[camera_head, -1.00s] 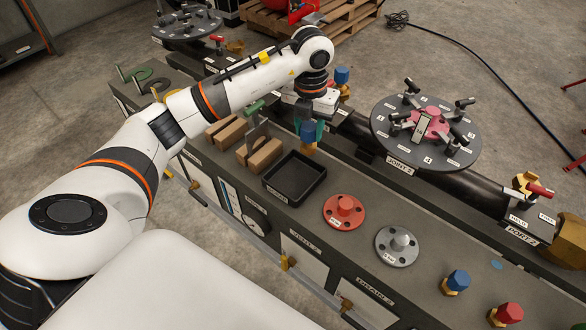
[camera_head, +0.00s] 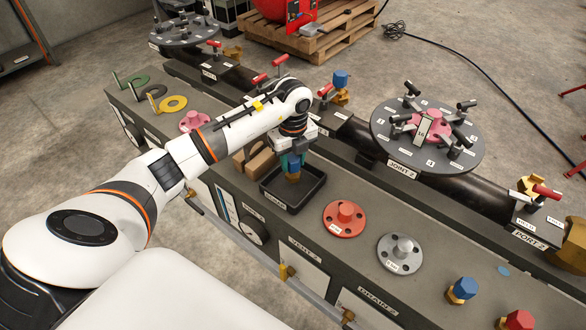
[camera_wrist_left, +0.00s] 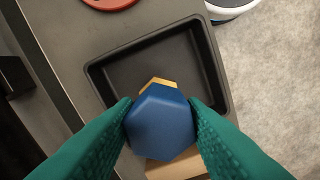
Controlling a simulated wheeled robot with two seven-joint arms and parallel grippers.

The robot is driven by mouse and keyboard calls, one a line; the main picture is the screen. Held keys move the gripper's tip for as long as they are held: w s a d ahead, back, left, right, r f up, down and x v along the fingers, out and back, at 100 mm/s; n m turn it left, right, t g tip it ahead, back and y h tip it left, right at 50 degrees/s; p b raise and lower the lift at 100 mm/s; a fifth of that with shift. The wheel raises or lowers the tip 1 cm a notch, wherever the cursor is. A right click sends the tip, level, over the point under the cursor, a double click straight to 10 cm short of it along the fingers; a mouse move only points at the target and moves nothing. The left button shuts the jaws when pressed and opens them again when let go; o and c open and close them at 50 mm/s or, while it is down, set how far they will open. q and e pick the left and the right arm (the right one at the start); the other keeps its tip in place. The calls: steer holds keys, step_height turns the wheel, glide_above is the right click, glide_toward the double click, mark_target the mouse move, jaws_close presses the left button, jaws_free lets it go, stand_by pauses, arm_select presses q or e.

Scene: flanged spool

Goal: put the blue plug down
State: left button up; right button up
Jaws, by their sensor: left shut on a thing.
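The blue plug (camera_wrist_left: 160,124) is a blue hexagonal head with a brass-coloured lower part. In the left wrist view it sits between the two green fingers of my left gripper (camera_wrist_left: 162,122), which is shut on it. In the head view my left gripper (camera_head: 292,166) points down over the black tray (camera_head: 316,191), with the plug's brass end below the fingers. The tray also shows in the left wrist view (camera_wrist_left: 215,70), and its visible floor is empty. I cannot tell whether the plug touches the tray floor. My right gripper is not in view.
Wooden blocks (camera_head: 262,163) stand just left of the tray. A red flange (camera_head: 344,219) and a grey flange (camera_head: 400,253) lie to its right. Another blue plug (camera_head: 463,290) and a red plug (camera_head: 518,321) stand near the bench's right end. A black pipe runs behind.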

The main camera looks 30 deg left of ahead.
mark_target(293, 169)
arm_select(q)
steer(key=shift+f, duration=1.75)
steer(key=shift+f, duration=0.1)
steer(key=o, duration=1.1)
step_height(293, 169, up, 12)
steer(key=shift+r, duration=0.15)
